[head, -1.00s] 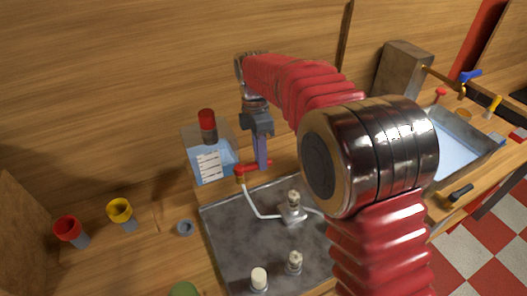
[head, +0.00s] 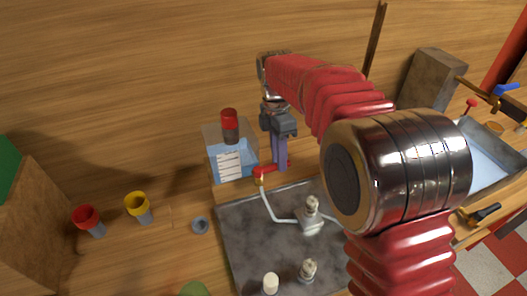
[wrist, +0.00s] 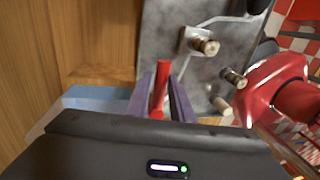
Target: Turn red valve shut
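The red valve (head: 268,170) is a small red lever on a brass fitting at the back left end of a white pipe on the grey metal plate (head: 238,235). My gripper (head: 279,166) points down at the lever's right part, with its purple-grey fingers low. In the wrist view, the red lever (wrist: 160,88) lies between the two fingers of my gripper (wrist: 163,92), which stand apart on either side. Narrow gaps seem to show; whether either finger touches it I cannot tell.
A clear container with blue contents (head: 226,166) and a red-capped cylinder (head: 230,125) stand close left of my gripper. Red (head: 88,219) and yellow (head: 138,206) funnel-like pieces stand farther left. Spark-plug-like posts (head: 311,208) rise from the plate.

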